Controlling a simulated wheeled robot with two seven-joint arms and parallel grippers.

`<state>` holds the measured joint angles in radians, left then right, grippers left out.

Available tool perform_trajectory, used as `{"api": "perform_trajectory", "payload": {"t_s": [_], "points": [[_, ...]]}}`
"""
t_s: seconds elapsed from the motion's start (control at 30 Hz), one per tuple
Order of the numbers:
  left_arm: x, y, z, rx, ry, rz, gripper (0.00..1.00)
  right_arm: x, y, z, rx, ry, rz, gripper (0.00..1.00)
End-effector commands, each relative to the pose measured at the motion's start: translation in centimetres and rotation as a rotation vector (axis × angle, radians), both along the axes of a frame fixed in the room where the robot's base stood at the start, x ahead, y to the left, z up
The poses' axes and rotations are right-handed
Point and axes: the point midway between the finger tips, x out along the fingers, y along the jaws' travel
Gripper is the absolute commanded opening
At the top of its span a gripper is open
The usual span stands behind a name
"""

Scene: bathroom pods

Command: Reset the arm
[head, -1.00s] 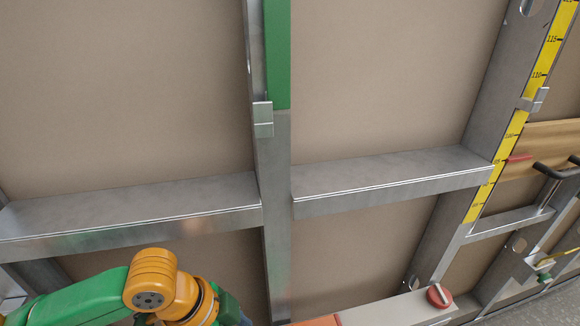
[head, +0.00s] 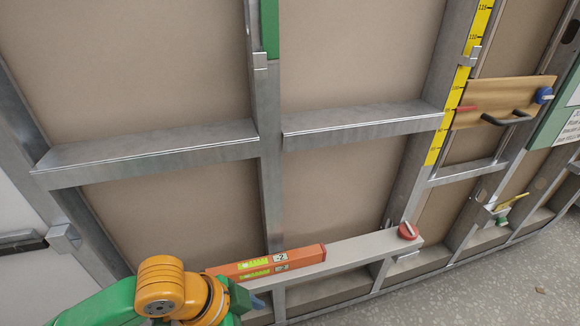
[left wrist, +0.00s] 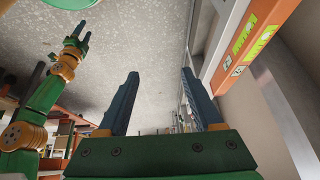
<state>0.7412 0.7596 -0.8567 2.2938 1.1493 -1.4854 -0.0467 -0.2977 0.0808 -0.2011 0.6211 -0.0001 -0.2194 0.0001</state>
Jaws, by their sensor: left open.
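My left arm (head: 165,285) comes in at the bottom left of the head view, green with an orange wrist, beside the orange level on the lower beam. Only part of its dark gripper shows there. In the left wrist view my left gripper (left wrist: 160,73) is open, its two dark fingers wide apart with nothing between them. My other arm, green and orange, stands at the left of that view. Its right gripper (left wrist: 82,33) points up, small, with its fingers apart and empty.
The orange level (head: 265,262) lies on a grey ledge (head: 345,250) with a red knob (head: 408,231). It also shows close to my left fingers in the left wrist view (left wrist: 240,50). A wooden board (head: 495,103) with a handle is at the right. Floor (head: 480,285) is clear at bottom right.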

Motion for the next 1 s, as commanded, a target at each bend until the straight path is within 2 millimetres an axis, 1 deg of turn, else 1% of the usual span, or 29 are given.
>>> {"api": "perform_trajectory", "payload": {"t_s": [0.1, 0.2, 0.3, 0.37, 0.47, 0.57, 0.67, 0.7, 0.77, 0.8, 0.87, 0.9, 0.97, 1.0], "points": [[-0.2, -1.3, -0.8, -0.054, -0.011, 0.041, 0.67, 0.0, 0.1, 0.0, 0.001, 0.000, -0.001, 0.50], [-0.2, -2.1, -1.6, -0.102, -0.022, 0.114, 0.67, 0.0, 0.1, 0.0, 0.002, 0.000, -0.001, 0.50], [-0.1, -2.3, -2.5, -0.147, -0.022, 0.226, 0.67, -0.1, 0.1, 0.0, 0.002, 0.001, -0.001, 0.50], [-0.1, -2.0, -3.3, -0.164, -0.017, 0.315, 0.67, -0.1, 0.1, 0.0, 0.002, 0.001, -0.001, 0.50], [-0.5, -0.4, -5.0, -0.167, 0.006, 0.485, 0.67, -0.1, 0.1, 0.0, 0.002, 0.002, -0.002, 0.50], [-1.4, 2.1, -7.0, -0.132, 0.038, 0.668, 0.67, -0.2, 0.1, 0.0, 0.001, 0.003, -0.002, 0.50], [-3.3, 5.2, -9.2, -0.062, 0.079, 0.843, 0.67, -0.2, 0.1, 0.0, 0.001, 0.004, -0.002, 0.50], [-4.3, 6.5, -10.1, -0.024, 0.097, 0.911, 0.67, -0.2, 0.1, 0.0, 0.001, 0.004, -0.002, 0.50], [-6.0, 8.5, -11.2, 0.037, 0.123, 1.003, 0.67, -0.2, 0.1, 0.0, 0.001, 0.004, -0.002, 0.50], [-7.3, 9.8, -11.8, 0.081, 0.139, 1.059, 0.67, -0.2, 0.1, 0.0, 0.001, 0.004, -0.002, 0.50], [-9.0, 11.5, -12.7, 0.143, 0.161, 1.128, 0.67, -0.2, 0.1, 0.0, 0.001, 0.005, -0.003, 0.50], [-8.4, 11.3, -14.2, 0.143, 0.164, 1.115, 0.67, -0.2, 0.1, 0.0, 0.001, 0.004, -0.002, 0.50], [-8.0, 11.2, -16.2, 0.149, 0.173, 1.109, 0.67, -0.3, 0.1, 0.0, 0.001, 0.005, -0.002, 0.50], [-8.0, 11.1, -17.6, 0.155, 0.181, 1.106, 0.67, -0.3, 0.1, 0.0, 0.001, 0.005, -0.002, 0.50]]}}
